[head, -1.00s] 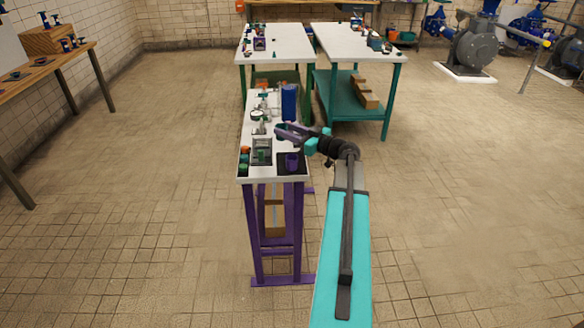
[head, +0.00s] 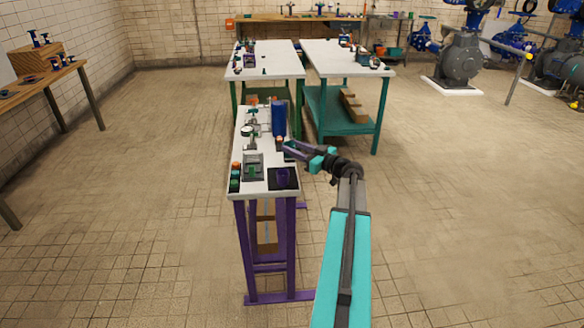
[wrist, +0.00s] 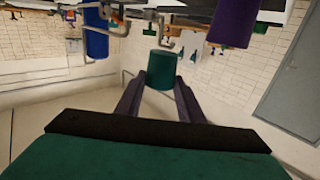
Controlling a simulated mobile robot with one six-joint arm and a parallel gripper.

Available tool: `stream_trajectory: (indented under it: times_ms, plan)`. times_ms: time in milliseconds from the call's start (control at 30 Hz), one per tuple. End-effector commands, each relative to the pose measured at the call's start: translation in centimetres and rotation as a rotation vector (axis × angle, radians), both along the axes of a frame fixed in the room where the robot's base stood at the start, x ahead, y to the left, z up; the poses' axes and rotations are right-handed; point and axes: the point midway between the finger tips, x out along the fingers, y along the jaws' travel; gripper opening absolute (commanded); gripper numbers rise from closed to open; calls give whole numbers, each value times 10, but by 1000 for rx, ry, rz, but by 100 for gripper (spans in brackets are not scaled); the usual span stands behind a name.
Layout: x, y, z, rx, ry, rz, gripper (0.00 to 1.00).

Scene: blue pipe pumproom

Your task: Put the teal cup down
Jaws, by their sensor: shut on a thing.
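My gripper (head: 287,147) has purple fingers and is at the right edge of the narrow white table, beyond the purple cup in the head view. In the wrist view, the fingers (wrist: 160,84) are shut on the teal cup (wrist: 161,70), a dark green-teal cup held between their tips. The wrist view looks turned over, with the tabletop along its upper edge. In the head view the cup is too small and dark to make out clearly. I cannot tell how far it is from the tabletop.
A purple cup (head: 282,176) stands on a dark mat (head: 292,186) at the table's near right corner. Fittings and a grey box (head: 253,168) crowd the left side of the white table (head: 262,189). The floor to the right is open.

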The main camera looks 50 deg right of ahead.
Motion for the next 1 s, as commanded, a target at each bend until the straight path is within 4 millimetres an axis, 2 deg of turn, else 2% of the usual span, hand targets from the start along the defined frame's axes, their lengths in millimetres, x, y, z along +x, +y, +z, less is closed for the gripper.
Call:
stream_trajectory:
  times_ms: [100,233,733,1000]
  plan:
    - [0,-1,-17,3,0,0,12]
    - [0,-1,-31,2,0,0,12]
    - [0,-1,-38,1,-1,-1,12]
    - [0,-2,-63,3,-1,-2,12]
